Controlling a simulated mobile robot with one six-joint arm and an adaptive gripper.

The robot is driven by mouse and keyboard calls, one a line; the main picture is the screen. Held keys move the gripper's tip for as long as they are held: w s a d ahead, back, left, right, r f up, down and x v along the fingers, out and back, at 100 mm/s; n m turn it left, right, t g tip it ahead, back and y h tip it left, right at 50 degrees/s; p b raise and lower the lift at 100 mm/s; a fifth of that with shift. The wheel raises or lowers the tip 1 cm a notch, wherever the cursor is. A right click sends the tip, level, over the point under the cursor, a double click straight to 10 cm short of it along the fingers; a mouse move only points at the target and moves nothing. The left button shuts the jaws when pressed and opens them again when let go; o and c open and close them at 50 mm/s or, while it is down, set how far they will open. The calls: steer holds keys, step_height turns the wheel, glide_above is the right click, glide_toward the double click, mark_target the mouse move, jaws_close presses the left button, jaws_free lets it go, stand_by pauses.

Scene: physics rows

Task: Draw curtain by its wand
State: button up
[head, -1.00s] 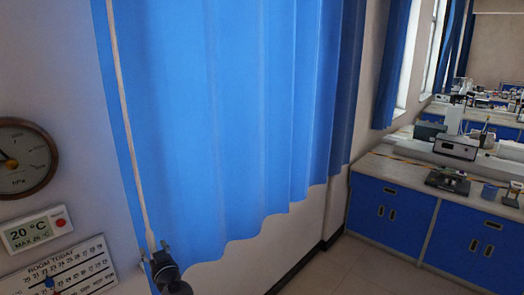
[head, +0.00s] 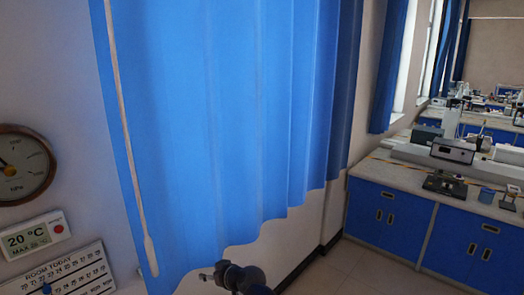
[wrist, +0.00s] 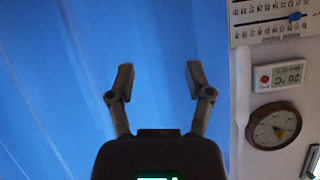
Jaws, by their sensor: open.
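The blue curtain (head: 215,130) hangs in folds across the middle of the head view. It also fills much of the wrist view (wrist: 60,90). The pale wand (head: 127,130) hangs along its left edge, slightly slanted, with a thicker lower end. My gripper (head: 206,277) is at the bottom of the head view, right of the wand's lower end and apart from it, near the curtain's hem. In the wrist view my gripper (wrist: 158,75) is open, with nothing between its fingers.
A round dial (head: 18,165), a 20 °C display (head: 33,236) and a room calendar board (head: 60,272) are on the wall at left. Blue-fronted benches (head: 400,215) with lab instruments stand at right. Bare floor (head: 345,265) shows between the wall and the benches.

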steer(key=s+d+f+m+g+h, duration=0.2)
steer(key=d+f+h, duration=0.1)
steer(key=d, duration=0.8)
steer(key=s+d+f+m+g+h, duration=0.3)
steer(key=d+f, duration=0.1)
steer(key=d, duration=0.7)
steer(key=s+d+f+m+g+h, duration=0.3)
steer(key=d, duration=0.8)
steer(key=shift+s+f+b, duration=0.2)
steer(key=shift+f+b, duration=0.2)
